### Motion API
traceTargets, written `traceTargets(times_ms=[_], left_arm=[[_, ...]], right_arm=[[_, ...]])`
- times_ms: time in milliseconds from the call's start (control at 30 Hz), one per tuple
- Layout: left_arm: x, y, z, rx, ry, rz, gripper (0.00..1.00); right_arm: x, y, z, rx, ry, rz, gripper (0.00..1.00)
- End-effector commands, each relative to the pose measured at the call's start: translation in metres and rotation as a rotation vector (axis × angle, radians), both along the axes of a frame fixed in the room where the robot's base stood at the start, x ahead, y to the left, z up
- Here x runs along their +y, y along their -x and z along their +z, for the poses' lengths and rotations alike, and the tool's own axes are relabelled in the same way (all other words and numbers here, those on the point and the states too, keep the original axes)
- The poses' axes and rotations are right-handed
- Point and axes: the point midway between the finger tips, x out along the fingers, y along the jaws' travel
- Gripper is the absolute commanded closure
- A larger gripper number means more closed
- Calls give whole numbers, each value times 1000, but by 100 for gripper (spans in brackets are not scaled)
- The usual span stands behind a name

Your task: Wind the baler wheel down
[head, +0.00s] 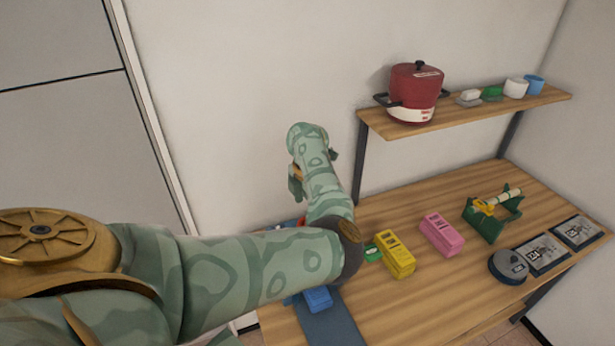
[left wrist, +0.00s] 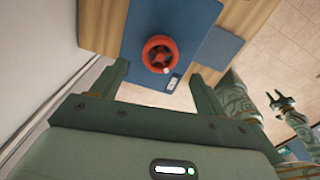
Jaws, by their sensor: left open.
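The red baler wheel (left wrist: 160,53) sits on a blue plate (left wrist: 190,14) in the left wrist view, with a small pale knob at its lower right rim. My left gripper (left wrist: 158,75) is open, its two fingers apart on either side of the wheel in the picture. I see no contact with the wheel. In the head view my left arm hides most of the baler; only bits of red (head: 301,222) and blue show beside the forearm. A small green gripper, seemingly my right one (left wrist: 279,100), appears at the right of the left wrist view, too small to read.
On the table stand a yellow box (head: 397,262), a pink box (head: 441,236), a green stand (head: 492,217) and a round grey tin (head: 508,266). A shelf (head: 480,112) above holds a red pot (head: 415,92). A wall is close behind the arm.

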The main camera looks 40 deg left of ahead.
Motion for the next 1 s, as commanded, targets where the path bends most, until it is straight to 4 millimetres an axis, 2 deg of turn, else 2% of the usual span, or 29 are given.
traceTargets(times_ms=[33, 200, 400, 600, 1000], left_arm=[[0, -1, 16, -6, -1, 2, 26], [0, -1, 60, -5, 1, 2, 26], [0, -1, 92, -3, 0, 0, 26], [0, 0, 100, -1, 0, 0, 26], [0, 0, 100, 0, 0, 0, 26]], right_arm=[[0, 0, 2, 0, 0, 0, 64], [0, 0, 3, 0, 0, 0, 64], [0, 0, 3, 0, 0, 0, 64], [0, 0, 3, 0, 0, 0, 64], [0, 0, 3, 0, 0, 0, 64]])
